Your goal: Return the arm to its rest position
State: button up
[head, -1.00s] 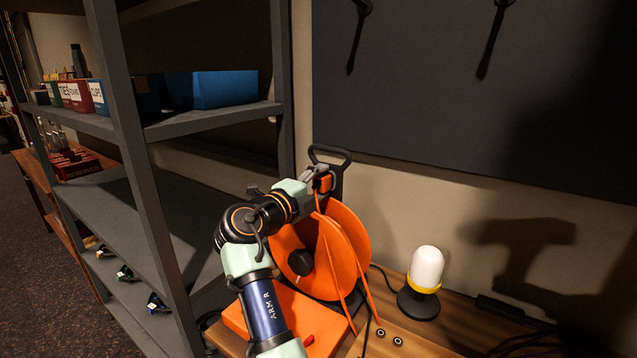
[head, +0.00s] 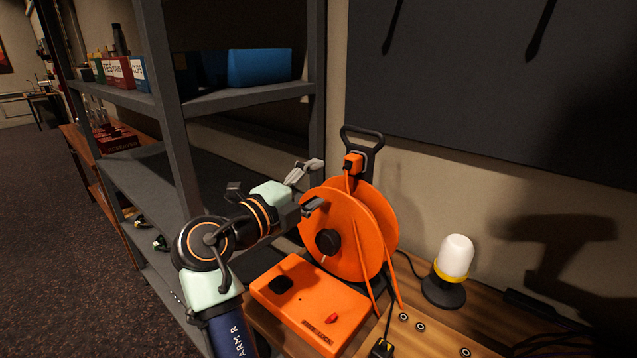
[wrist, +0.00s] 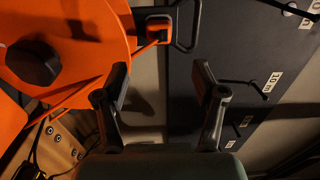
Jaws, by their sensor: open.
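My gripper (head: 312,186) is in front of the upper left side of the orange cable reel (head: 352,222), with its jaws apart and nothing between them. In the wrist view my gripper (wrist: 162,80) shows two dark fingers spread wide, with wall and dark panel behind the gap. The reel (wrist: 85,25) fills the upper left there. An orange plug (head: 353,164) sits at the top of the reel's stand, below its black handle (head: 362,135), apart from my fingers. My arm reaches up from the bottom of the head view.
A grey shelf unit (head: 180,130) stands close on the left, with a blue bin (head: 260,67). An orange box (head: 310,305) lies on the wooden desk before the reel. A white lamp (head: 455,258) stands to the right. A dark panel (head: 480,90) covers the wall.

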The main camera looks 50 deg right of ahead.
dwell(0.4)
jog(key=a+f+n+t+y+p, duration=0.45)
jog(key=a+f+n, duration=0.25)
jog(key=a+n, duration=0.3)
jog(key=a+f+n+t+y+p, duration=0.3)
jog(key=a+f+n+t+y, duration=0.3)
jog(key=a+n, duration=0.45)
jog(key=s+a+n+t+y+p, duration=0.1)
jog(key=s+a+n+y+p, duration=0.1)
jog(key=s+a+n+y, duration=0.5)
jog(key=s+a+n+t+y+p, duration=0.15)
jog(key=s+a+n, duration=0.35)
jog(key=a+n, duration=0.55)
notch_tip(320, 180, up, 36)
jog(key=w+m+h+p, duration=0.1)
jog(key=m+p, duration=0.1)
jog(key=p, duration=3.5)
jog(key=shift+w+a+r+g, duration=0.15)
jog(key=shift+w+a+g, duration=0.05)
jog(key=shift+a+g, duration=0.15)
